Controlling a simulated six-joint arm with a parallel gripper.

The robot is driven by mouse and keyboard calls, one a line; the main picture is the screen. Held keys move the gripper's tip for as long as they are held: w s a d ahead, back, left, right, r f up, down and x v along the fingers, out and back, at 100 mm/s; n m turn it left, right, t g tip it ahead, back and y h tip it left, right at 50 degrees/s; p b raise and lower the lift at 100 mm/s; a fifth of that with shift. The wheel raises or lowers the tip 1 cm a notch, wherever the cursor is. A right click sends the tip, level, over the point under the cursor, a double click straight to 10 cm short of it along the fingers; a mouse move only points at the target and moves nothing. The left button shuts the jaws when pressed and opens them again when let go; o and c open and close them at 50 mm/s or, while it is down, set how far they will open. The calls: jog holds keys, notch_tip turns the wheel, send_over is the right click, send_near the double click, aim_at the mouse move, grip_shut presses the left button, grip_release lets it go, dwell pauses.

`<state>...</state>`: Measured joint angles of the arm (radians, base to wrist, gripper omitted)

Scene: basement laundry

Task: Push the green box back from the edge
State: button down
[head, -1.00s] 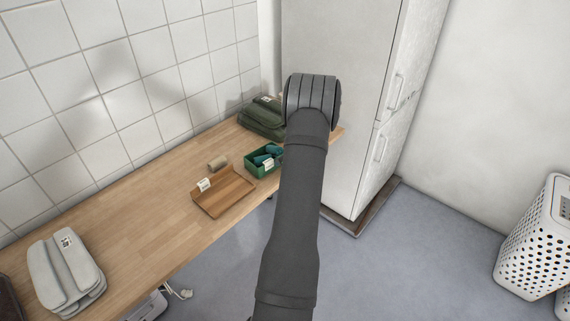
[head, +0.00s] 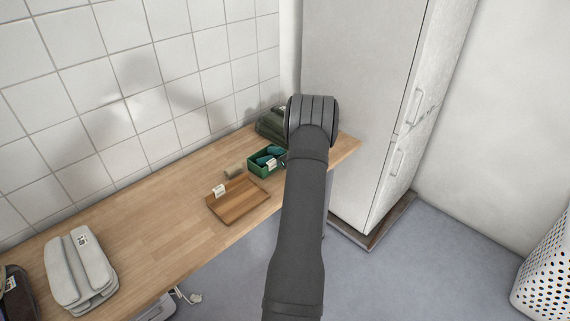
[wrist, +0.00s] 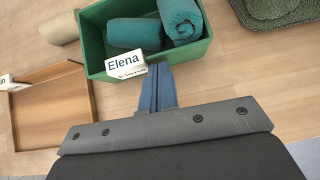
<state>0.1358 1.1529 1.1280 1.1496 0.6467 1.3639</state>
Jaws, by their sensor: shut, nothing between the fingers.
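The green box (head: 254,168) is open-topped and stands on the wooden counter, set back from its front edge. It also shows in the wrist view (wrist: 195,54). It holds rolled teal cloths (wrist: 137,33) and has a white "Elena" label (wrist: 124,65) on its near side. My gripper (wrist: 157,70) is shut and empty. Its fingertips are at the near wall of the box, just right of the label, and appear to touch it. In the head view my arm hides the fingers.
A wooden tray (head: 238,201) with a label lies left of the box, near the counter (head: 150,225) edge. A tan roll (head: 234,171) lies behind the tray. Folded grey cloth (head: 78,268) lies far left. A white fridge (head: 355,100) stands right.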

jog(key=shift+s+d, duration=0.1)
jog(key=shift+s+d, duration=0.25)
jog(key=shift+d, duration=0.05)
jog(key=shift+s+d, duration=1)
jog(key=shift+s, duration=0.1)
jog(key=v, duration=1)
jog(key=x, duration=0.8)
jog(key=shift+w+a+f, duration=0.15)
jog(key=shift+a+f, duration=0.1)
jog(key=shift+f, duration=0.05)
jog(key=w+a, duration=0.2)
jog(key=shift+w+a+f, duration=0.3)
jog(key=shift+w+f, duration=0.1)
jog(key=shift+w+a, duration=0.1)
jog(key=shift+w, duration=0.05)
